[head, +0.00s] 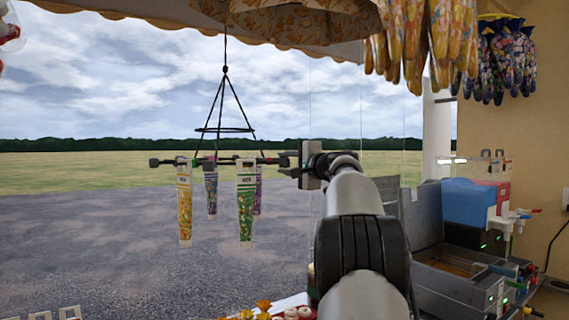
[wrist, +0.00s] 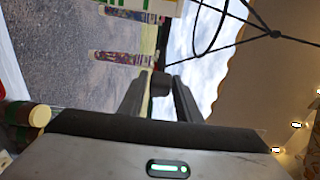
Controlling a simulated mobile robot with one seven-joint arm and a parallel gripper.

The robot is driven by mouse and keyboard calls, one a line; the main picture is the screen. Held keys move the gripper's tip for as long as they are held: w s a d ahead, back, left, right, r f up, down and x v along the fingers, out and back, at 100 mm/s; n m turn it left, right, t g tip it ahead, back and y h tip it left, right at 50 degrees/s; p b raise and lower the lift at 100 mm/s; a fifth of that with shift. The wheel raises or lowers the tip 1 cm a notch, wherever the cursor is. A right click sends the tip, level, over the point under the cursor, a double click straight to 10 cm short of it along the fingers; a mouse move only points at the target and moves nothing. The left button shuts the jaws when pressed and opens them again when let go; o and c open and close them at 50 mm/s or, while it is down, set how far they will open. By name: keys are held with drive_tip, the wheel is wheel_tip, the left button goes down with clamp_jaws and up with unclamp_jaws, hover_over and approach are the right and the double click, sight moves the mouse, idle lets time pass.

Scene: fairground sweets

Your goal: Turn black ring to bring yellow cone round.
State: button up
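The black ring (head: 225,129) hangs on cords from above, with dark bars below it ending in knobs. Sweet-filled cones hang from the bars. The yellow cone (head: 185,208) is at the left, on the side away from my gripper. The green cone (head: 246,207) hangs nearer my gripper. Two purple cones, one (head: 211,193) in the middle and one (head: 258,198) partly behind the green, hang further back. My gripper (head: 289,160) is at the right end of the bars. In the wrist view, its fingers (wrist: 160,82) are apart with a black knob between their tips, seemingly touching both.
A counter with grey bins (head: 452,262) and a blue box (head: 472,203) stands at the right. Wrapped sweets (head: 425,40) hang from the awning at upper right. Open air surrounds the left side of the ring.

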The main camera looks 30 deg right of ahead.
drive_tip(key=shift+o, duration=1.3)
drive_tip(key=shift+s+f+b, duration=0.1)
drive_tip(key=shift+s+b, duration=0.15)
drive_tip(key=shift+b, duration=0.05)
drive_tip(key=s+b, duration=0.6)
drive_tip(key=s, duration=0.3)
drive_tip(key=shift+s, duration=0.3)
